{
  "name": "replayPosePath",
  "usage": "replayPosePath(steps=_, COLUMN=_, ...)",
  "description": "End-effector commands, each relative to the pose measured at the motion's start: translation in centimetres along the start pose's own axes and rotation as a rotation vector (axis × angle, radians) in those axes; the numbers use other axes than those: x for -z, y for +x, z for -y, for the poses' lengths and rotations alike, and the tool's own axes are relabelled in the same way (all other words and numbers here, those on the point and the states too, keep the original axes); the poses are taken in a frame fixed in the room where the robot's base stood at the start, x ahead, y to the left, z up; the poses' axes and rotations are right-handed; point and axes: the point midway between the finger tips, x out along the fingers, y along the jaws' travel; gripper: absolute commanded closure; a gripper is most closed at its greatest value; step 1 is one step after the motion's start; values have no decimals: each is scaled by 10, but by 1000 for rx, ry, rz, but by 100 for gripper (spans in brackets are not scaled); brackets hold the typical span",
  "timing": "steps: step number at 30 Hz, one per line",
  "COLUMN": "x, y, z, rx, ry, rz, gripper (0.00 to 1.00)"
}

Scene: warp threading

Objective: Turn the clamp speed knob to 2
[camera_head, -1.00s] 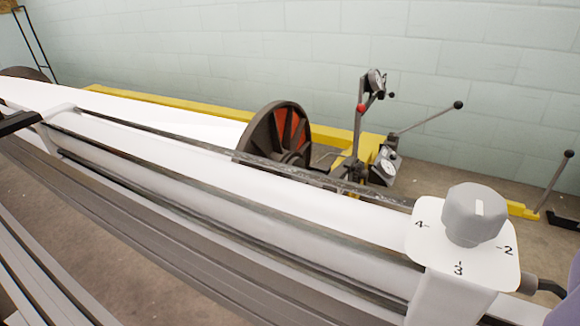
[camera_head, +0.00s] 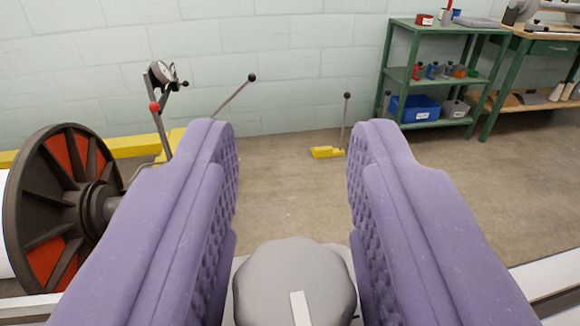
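The clamp speed knob (camera_head: 294,272) is a grey faceted cap at the bottom centre. It has a white pointer line (camera_head: 300,308) that runs toward the bottom of the picture. The printed numbers around it are hidden, so I cannot read its setting. My gripper (camera_head: 292,140) is open, with one purple padded finger on the left and one on the right. The knob shows between the near parts of the fingers, with nothing gripped. I cannot tell whether either pad touches it.
A dark flanged wheel with red panels (camera_head: 60,205) stands at the left. Behind it is a lever post with a gauge (camera_head: 160,72). A yellow-footed lever (camera_head: 328,152) stands by the wall. A green shelf (camera_head: 428,80) and workbench (camera_head: 545,38) are at the back right. Floor ahead is clear.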

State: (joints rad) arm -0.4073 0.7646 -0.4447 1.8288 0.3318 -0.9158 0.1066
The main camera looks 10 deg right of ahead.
Motion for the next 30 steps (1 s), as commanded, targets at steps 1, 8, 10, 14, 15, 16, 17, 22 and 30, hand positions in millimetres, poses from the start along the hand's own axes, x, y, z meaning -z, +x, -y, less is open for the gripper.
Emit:
replayPosePath(steps=1, x=0, y=0, z=0, rx=0, ry=0, rz=0, gripper=76)
replayPosePath(steps=8, x=0, y=0, z=0, rx=2, ry=0, rz=0, gripper=100)
replayPosePath(steps=10, x=0, y=0, z=0, rx=8, ry=-1, rz=0, gripper=100)
replayPosePath(steps=14, x=-1, y=0, z=0, rx=37, ry=0, rz=1, gripper=100)
replayPosePath(steps=15, x=-2, y=0, z=0, rx=52, ry=0, rz=0, gripper=100)
replayPosePath(steps=16, x=-2, y=0, z=0, rx=66, ry=0, rz=1, gripper=100)
replayPosePath(steps=17, x=-2, y=0, z=0, rx=81, ry=1, rz=1, gripper=100)
replayPosePath(steps=22, x=-2, y=0, z=1, rx=196, ry=1, rz=-1, gripper=100)
replayPosePath(steps=30, x=0, y=-1, z=4, rx=443, ry=2, rz=0, gripper=100)
